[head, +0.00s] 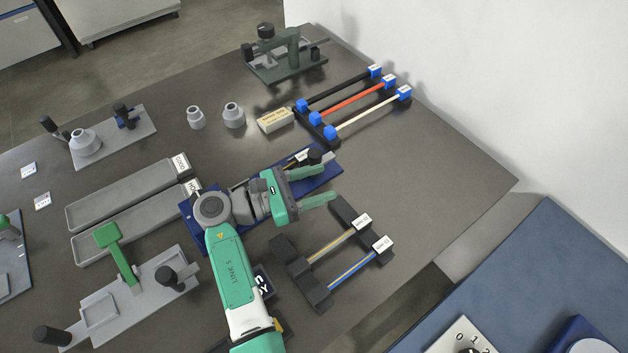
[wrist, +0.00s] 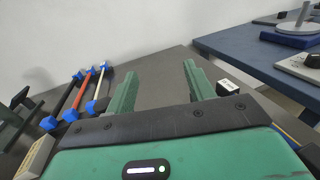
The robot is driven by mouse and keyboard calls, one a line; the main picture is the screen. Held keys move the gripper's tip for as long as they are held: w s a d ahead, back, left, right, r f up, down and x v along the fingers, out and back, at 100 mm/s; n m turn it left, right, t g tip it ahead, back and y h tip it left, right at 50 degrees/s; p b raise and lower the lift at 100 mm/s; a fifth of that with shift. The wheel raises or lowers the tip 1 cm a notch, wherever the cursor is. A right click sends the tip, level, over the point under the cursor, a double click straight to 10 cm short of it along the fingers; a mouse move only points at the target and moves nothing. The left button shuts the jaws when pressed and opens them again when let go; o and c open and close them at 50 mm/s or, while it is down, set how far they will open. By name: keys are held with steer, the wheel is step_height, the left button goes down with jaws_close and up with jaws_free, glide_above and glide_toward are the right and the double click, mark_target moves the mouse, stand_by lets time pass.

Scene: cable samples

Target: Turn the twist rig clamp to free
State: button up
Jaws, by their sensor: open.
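A rig on a blue base (head: 325,177) lies under my arm, mostly hidden by it; I take it for the twist rig, but its label is unreadable. A black knob (head: 315,156) stands at its right end, beside a pale lever-like piece; the clamp's setting cannot be read. My gripper (head: 331,183) is open and empty, its green fingers pointing right over the rig's right end. The upper finger is close to the knob; contact cannot be told. In the wrist view the gripper (wrist: 158,78) shows bare tabletop between its fingers, and the rig is out of sight.
A rack with black, red and white cables (head: 345,97) stands behind, a two-cable rack (head: 317,283) in front. Grey trays (head: 130,192) and a green-handled rig (head: 122,262) lie left. A dark green rig (head: 285,65) stands at the back. The right tabletop is clear.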

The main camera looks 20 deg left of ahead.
steer(key=s, duration=0.1)
steer(key=s+d, duration=0.1)
steer(key=s, duration=0.1)
steer(key=shift+s+r+p, duration=0.2)
steer(key=shift+p, duration=0.15)
steer(key=w+d+r+m+t+y, duration=0.25)
steer(key=r+m+y, duration=0.35)
steer(key=r, duration=0.4)
steer(key=w+d+r+m+t+y, duration=0.1)
steer(key=w+d+r+m+y, duration=0.2)
steer(key=r+m, duration=0.65)
steer(key=s+d+r+m+t+y+p, duration=0.1)
steer(key=s+d+r+m+t+p, duration=0.2)
steer(key=s+r, duration=0.5)
steer(key=s+d+r+m+t+y, duration=0.2)
steer(key=s+d+r+m+t, duration=0.15)
steer(key=r, duration=0.85)
steer(key=s+d+r+m+t+y+p, duration=0.1)
steer(key=s+d+r+m+t+p, duration=0.15)
steer(key=s+r+m, duration=0.6)
step_height(320, 180, up, 32)
steer(key=w+n+p, duration=0.2)
steer(key=n+p, duration=0.2)
steer(key=p, duration=2.5)
steer(key=shift+w+a+r+y, duration=0.2)
steer(key=shift+w+a+y, duration=0.2)
